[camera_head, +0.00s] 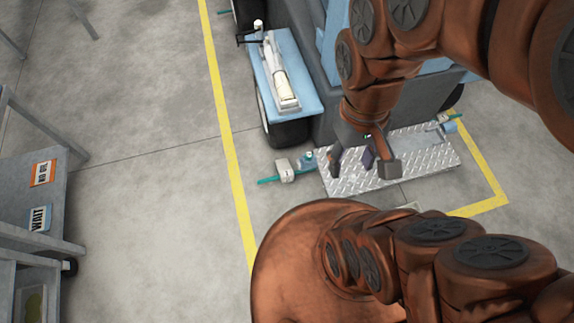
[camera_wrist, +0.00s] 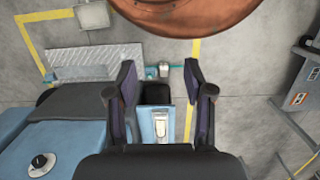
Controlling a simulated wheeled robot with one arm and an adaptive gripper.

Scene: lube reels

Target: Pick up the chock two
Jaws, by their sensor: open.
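No thing is clearly marked as chock two. A pale block (camera_head: 284,170) with a teal bar lies on the floor left of the metal tread plate, and a small teal piece (camera_head: 308,156) lies beside it. The pale block also shows in the wrist view (camera_wrist: 164,69), beyond my fingertips. My gripper (camera_head: 362,162) is over the tread plate (camera_head: 425,160), pointing down. In the wrist view my gripper (camera_wrist: 163,88) is open, with nothing held between its fingers. A black tyre (camera_wrist: 155,93) shows between the fingers, farther off.
A blue fender (camera_head: 262,85) carrying a pale tool stands over the tyre on the grey vehicle. A grey cart (camera_head: 60,205) with two signs stands at the left. Yellow floor lines (camera_head: 222,120) border the vehicle. The floor between cart and line is clear.

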